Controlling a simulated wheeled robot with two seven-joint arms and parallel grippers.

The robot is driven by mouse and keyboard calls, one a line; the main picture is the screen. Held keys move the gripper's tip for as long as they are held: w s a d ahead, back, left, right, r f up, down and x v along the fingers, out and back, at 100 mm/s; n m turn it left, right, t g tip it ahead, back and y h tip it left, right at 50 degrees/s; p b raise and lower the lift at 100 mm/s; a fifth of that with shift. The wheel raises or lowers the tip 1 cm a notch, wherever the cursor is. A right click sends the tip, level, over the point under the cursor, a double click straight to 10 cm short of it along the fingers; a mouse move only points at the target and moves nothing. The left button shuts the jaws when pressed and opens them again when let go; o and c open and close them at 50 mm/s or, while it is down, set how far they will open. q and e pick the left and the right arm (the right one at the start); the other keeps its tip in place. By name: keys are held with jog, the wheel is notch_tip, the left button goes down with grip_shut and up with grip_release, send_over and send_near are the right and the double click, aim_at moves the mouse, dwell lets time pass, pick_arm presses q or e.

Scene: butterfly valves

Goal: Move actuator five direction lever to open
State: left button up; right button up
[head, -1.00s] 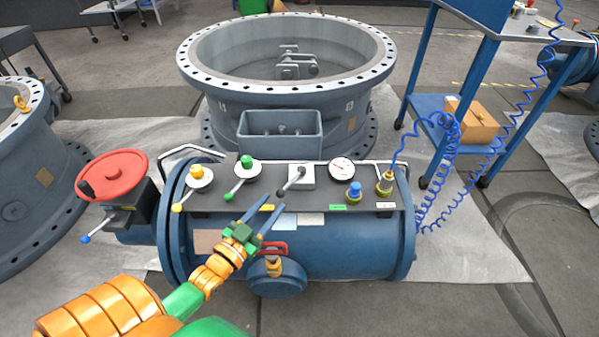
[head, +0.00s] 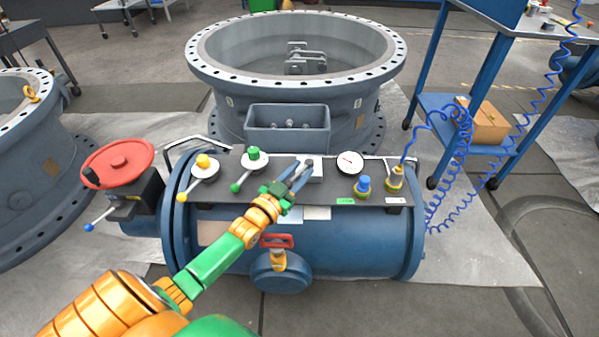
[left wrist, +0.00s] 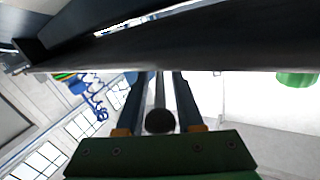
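A horizontal blue actuator cylinder (head: 345,245) carries a dark panel (head: 335,193) with several controls. A dark lever comes from a pale block (head: 317,171) on the panel; its round black knob (left wrist: 159,122) shows in the left wrist view. My left gripper (head: 305,169) is at this lever, with fingers apart. In the left wrist view its two fingers (left wrist: 163,80) stand either side of the lever, with light gaps visible beside the knob. The lever is mostly hidden by the fingers in the head view. My right gripper is not in view. I cannot read the panel labels.
A yellow-hubbed lever (head: 203,166) and a green-hubbed lever (head: 253,155) stand left of the block. A gauge (head: 350,162) and hose fitting (head: 395,180) stand right. A red handwheel (head: 118,163) is at left, and a red-handled valve (head: 278,242) sits below the arm.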

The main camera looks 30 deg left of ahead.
pick_arm(q)
grip_shut()
dwell(1.2)
